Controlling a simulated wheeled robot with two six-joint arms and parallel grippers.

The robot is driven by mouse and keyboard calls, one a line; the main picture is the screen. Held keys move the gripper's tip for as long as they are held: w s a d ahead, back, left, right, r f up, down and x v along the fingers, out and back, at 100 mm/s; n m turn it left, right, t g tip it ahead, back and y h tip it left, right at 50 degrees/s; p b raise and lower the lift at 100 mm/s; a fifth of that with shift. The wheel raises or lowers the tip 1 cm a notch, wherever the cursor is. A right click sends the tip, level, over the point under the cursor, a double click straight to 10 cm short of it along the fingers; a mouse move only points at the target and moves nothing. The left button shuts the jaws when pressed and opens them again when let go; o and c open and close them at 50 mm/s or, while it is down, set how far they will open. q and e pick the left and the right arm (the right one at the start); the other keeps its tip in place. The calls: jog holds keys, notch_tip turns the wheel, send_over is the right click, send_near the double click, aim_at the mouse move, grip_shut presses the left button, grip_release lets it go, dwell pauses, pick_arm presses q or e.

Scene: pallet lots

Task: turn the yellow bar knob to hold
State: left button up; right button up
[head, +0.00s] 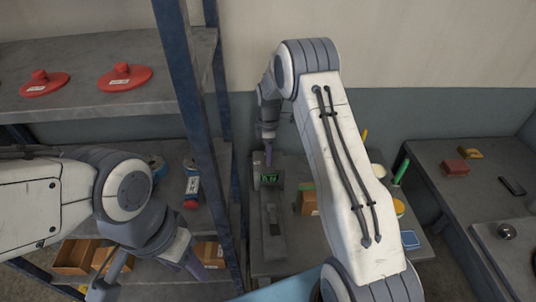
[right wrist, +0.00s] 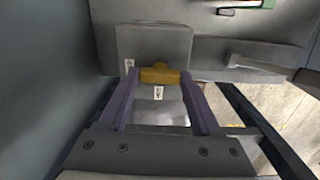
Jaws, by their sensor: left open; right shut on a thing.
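The yellow bar knob (right wrist: 160,75) sits on a grey panel (right wrist: 154,45) in the right wrist view. My right gripper (right wrist: 159,77) has its two purple fingers on either side of it and is shut on it. Small white labels are on the panel left of the knob and below it; their print is too small to read. In the head view my right gripper (head: 268,152) reaches down at a grey device with a green display (head: 269,179); the knob is hidden there. My left gripper (head: 148,272) is open and empty, low in front of the shelf.
A blue-framed shelf (head: 186,90) on the left holds red lidded pieces (head: 125,77) and cardboard bins (head: 75,257). My right arm covers part of the middle bench, where a brown box (head: 308,202) stands. A side table (head: 480,190) on the right carries small items.

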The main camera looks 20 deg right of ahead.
jog(key=shift+w+r+n, duration=0.1)
jog(key=shift+n, duration=0.2)
jog(key=o, duration=1.4)
notch_tip(320, 180, up, 10)
jog(key=shift+r+b, duration=0.2)
jog(key=shift+b, duration=0.95)
